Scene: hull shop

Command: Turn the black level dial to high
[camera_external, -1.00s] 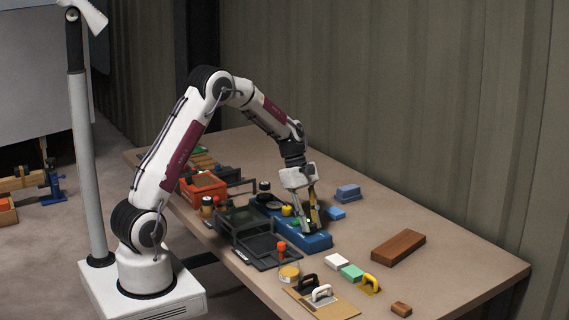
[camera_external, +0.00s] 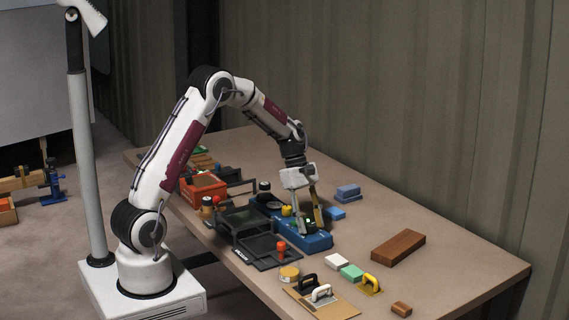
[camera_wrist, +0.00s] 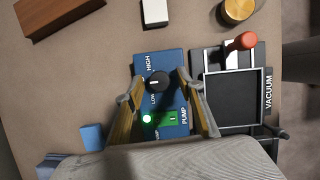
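The black level dial (camera_wrist: 157,82) sits on a blue pump box (camera_wrist: 173,60), between the printed words HIGH and LOW. A small pale mark shows on the dial, but its exact direction is hard to tell. My gripper (camera_wrist: 159,80) is open, with one finger to each side of the dial and gaps between them in the wrist view. A green light (camera_wrist: 147,118) glows on the box, beside a green switch (camera_wrist: 172,118). In the external view my gripper (camera_external: 308,228) points down over the blue box (camera_external: 318,243); the dial is hidden there by the fingers.
The black vacuum unit (camera_wrist: 198,58) with a red knob (camera_wrist: 247,40) stands close beside the box. The table's far right is mostly clear.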

